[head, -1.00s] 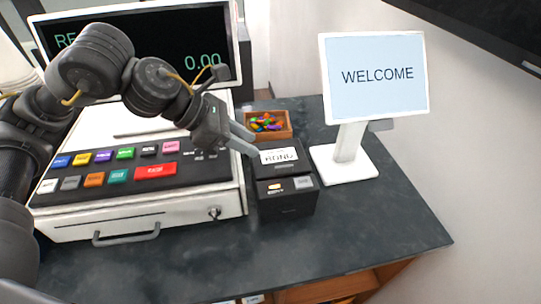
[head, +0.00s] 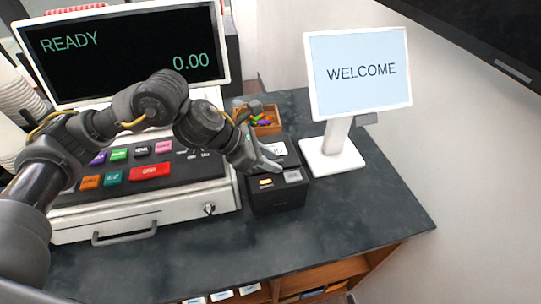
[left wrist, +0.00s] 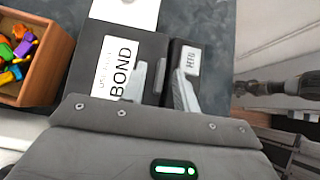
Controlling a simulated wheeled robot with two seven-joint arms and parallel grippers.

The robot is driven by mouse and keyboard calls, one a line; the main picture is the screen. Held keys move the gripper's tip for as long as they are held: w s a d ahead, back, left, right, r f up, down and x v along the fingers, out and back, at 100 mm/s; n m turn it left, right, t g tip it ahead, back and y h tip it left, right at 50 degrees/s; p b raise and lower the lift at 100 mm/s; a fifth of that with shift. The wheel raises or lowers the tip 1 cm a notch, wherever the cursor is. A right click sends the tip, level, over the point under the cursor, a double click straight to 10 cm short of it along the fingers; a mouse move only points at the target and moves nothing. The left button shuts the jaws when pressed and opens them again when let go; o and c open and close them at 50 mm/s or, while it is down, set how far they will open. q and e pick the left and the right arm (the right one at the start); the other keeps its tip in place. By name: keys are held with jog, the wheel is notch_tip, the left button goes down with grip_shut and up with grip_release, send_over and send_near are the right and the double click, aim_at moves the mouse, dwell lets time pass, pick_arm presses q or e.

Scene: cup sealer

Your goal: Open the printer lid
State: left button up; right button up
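The printer (head: 277,199) is a small black box on the counter, right of the cash register. Its lid looks closed and carries a white label (left wrist: 130,62) reading BOND, partly covered in the head view by my left gripper. My left gripper (head: 268,162) is over the printer top, pointing down at it. In the left wrist view, its two fingers (left wrist: 162,85) stand apart with a gap between them, near the seam between the lid and the front strip with a pale button (left wrist: 190,60). Contact with the lid cannot be told. A dark arm part (left wrist: 285,87) shows at the right.
The cash register (head: 130,205) stands left of the printer. A WELCOME screen (head: 360,72) on a white stand is to the right. A wooden box (head: 268,127) of colourful pieces is behind the printer. The counter's front right (head: 370,215) is clear.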

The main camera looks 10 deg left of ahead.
pick_arm(q)
jog(key=shift+d+f, duration=0.1)
grip_shut()
